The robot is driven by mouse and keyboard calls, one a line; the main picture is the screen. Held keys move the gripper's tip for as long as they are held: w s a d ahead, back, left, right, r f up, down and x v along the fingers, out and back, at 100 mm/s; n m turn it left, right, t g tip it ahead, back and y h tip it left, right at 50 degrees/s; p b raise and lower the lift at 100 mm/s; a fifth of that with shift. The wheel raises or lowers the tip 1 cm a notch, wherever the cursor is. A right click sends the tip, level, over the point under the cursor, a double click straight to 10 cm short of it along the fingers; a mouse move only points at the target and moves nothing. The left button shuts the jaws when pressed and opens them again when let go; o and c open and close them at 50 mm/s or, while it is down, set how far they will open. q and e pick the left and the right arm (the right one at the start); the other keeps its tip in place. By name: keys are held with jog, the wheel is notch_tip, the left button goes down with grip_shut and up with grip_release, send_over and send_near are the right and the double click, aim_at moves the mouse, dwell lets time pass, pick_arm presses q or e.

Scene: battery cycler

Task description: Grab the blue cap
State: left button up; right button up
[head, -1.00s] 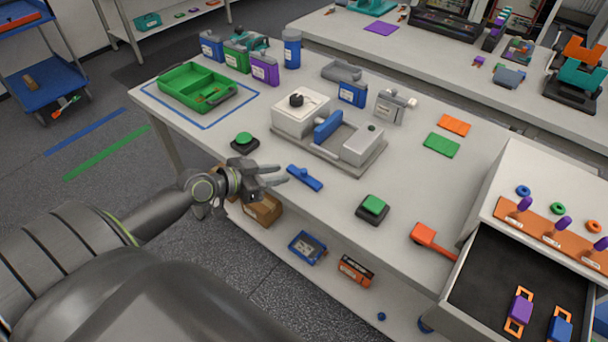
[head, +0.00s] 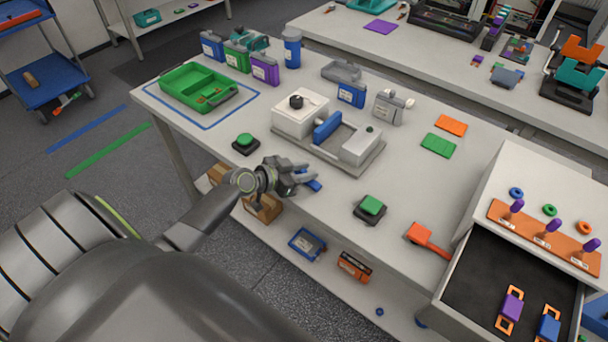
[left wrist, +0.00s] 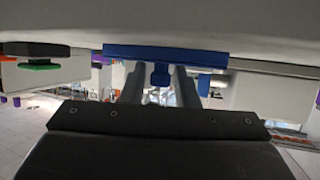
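The blue cap (head: 314,185) lies on the near edge of the long table, partly hidden by my left gripper (head: 307,178) in the head view. In the left wrist view the blue cap (left wrist: 165,54) is a wide blue bar with a short stem pointing into the picture. The fingers of my left gripper (left wrist: 160,88) are apart, one on each side of the stem, with gaps showing beside it. I cannot tell whether the fingertips touch the bar. My right gripper is not in view.
A green button (head: 245,141) stands left of the gripper and another green button (head: 370,208) to its right. The grey-white device (head: 345,150) with a blue part stands behind. An orange-handled tool (head: 428,238) lies near an open drawer (head: 510,270).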

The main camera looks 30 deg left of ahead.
pick_arm(q)
grip_shut()
